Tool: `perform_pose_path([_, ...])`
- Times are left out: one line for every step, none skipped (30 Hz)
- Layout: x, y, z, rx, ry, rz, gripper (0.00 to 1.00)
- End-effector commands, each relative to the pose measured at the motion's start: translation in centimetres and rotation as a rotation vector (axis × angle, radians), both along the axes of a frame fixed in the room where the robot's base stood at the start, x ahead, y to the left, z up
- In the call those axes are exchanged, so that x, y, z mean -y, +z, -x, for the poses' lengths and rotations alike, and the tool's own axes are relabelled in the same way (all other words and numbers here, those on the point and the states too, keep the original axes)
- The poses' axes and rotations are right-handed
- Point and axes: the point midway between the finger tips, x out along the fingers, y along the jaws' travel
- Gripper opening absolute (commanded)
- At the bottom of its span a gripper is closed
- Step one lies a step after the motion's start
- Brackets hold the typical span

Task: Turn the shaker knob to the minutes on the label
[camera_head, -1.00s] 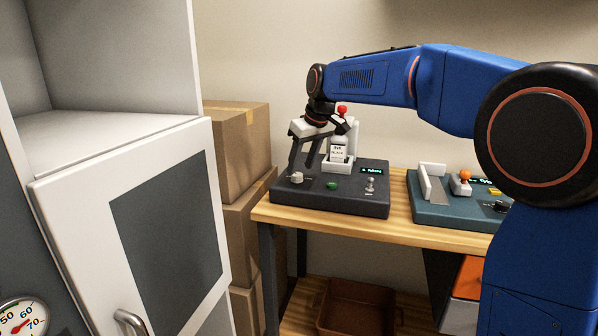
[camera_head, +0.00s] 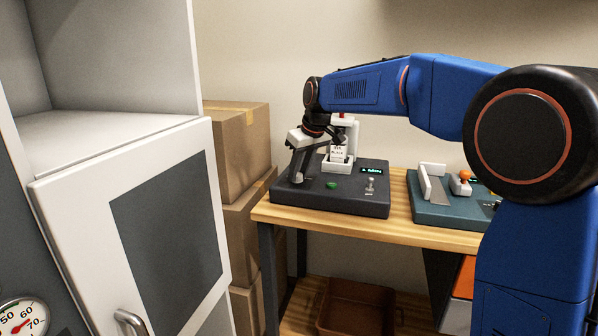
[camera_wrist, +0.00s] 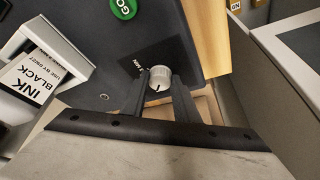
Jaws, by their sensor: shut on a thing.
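The shaker (camera_head: 338,203) is a dark box on the wooden bench, with a green button (camera_head: 331,185), a small lever and a display (camera_head: 371,171) that seems to read "1 MIN". Its white knob (camera_wrist: 160,77) shows in the wrist view beside "MIN" lettering, with a dark pointer mark on it. My gripper (camera_head: 296,180) is down at the shaker's left front, its fingers shut on the knob.
A second teal device (camera_head: 445,214) with an orange ball knob stands on the bench (camera_head: 400,229) to the right. Cardboard boxes (camera_head: 240,150) stack at the left behind the white cabinet (camera_head: 120,150). A brown bin (camera_head: 355,307) sits below.

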Motion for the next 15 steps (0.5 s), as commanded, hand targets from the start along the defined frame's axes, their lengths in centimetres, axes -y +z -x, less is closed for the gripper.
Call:
perform_pose_path([-0.02,0.03,0.02,0.000,-0.005,0.000,0.05])
perform_pose_path([-0.03,0.03,0.03,0.001,-0.010,0.000,0.05])
perform_pose_path([-0.04,0.03,0.03,0.001,-0.017,0.000,0.05])
perform_pose_path([-0.04,0.04,0.04,0.002,-0.025,0.000,0.05])
perform_pose_path([-0.04,0.04,0.04,0.002,-0.036,0.000,0.05])
perform_pose_path([-0.06,0.04,0.05,0.002,-0.051,0.001,0.05])
perform_pose_path([-0.08,0.04,0.06,0.001,-0.065,0.000,0.05])
perform_pose_path([-0.09,0.05,0.07,0.002,-0.081,0.000,0.05])
perform_pose_path([-0.10,0.05,0.09,0.002,-0.103,0.001,0.05])
perform_pose_path([-0.14,0.05,0.11,0.001,-0.123,0.000,0.05])
perform_pose_path([-0.19,0.04,0.14,0.002,-0.143,0.000,0.05])
perform_pose_path([-0.23,0.05,0.16,0.001,-0.173,0.002,0.05])
perform_pose_path([-0.28,0.04,0.18,0.000,-0.197,0.001,0.05])
perform_pose_path([-0.28,0.04,0.19,0.001,-0.222,0.001,0.05])
perform_pose_path([-0.31,0.05,0.20,0.001,-0.258,0.001,0.05])
